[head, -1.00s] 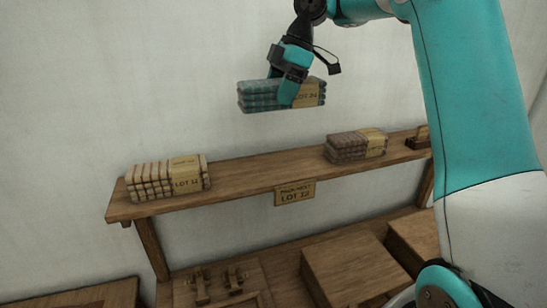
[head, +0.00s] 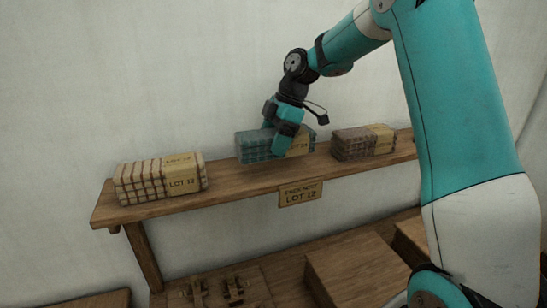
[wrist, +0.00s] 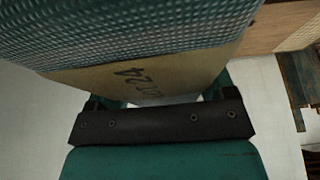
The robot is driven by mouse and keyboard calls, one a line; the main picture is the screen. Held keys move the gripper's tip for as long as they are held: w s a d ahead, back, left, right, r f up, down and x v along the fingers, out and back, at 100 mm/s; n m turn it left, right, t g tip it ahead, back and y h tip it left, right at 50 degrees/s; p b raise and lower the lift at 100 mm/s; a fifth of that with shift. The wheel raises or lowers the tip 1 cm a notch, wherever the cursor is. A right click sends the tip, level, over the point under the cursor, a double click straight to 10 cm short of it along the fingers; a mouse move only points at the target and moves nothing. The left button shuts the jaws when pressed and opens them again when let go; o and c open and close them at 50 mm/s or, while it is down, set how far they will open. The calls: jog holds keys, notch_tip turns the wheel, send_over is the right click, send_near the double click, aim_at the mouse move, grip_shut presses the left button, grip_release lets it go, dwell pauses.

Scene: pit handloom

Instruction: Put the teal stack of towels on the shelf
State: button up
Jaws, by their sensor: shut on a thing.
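The teal stack of towels (head: 255,146) has a tan paper band and is at the shelf (head: 235,190), between two other stacks. My gripper (head: 286,145) is shut on it from above and hides part of its front. I cannot tell whether its underside touches the board. In the wrist view the teal cloth (wrist: 130,40) and its band marked 24 fill the top, close against my gripper (wrist: 160,110).
A cream stack (head: 160,178) labelled LOT 12 stands on the shelf to the left. A brown stack (head: 352,145) stands close to the right. A LOT 12 sign (head: 300,193) hangs from the front edge. Wooden boxes (head: 350,270) are below.

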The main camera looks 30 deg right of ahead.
jog(key=shift+f+p, duration=0.4)
jog(key=shift+f, duration=1.85)
jog(key=shift+f, duration=0.1)
jog(key=o, duration=1)
jog(key=shift+c, duration=0.2)
jog(key=v, duration=1.2)
jog(key=shift+s+a, duration=0.1)
jog(key=shift+a, duration=0.05)
jog(key=r+m, duration=0.1)
send_over(274, 156)
jog(key=a, duration=0.1)
jog(key=s+a+m, duration=0.3)
jog(key=s+a, duration=0.7)
jog(key=a, duration=0.1)
jog(key=s+a+f+m, duration=0.2)
jog(key=s, duration=0.6)
jog(key=s+a+f+m, duration=0.2)
jog(key=s+f, duration=0.1)
jog(key=s, duration=0.5)
jog(key=shift+s+a+m+g, duration=0.2)
jog(key=shift+a+m+g, duration=0.1)
jog(key=shift+a+g, duration=0.1)
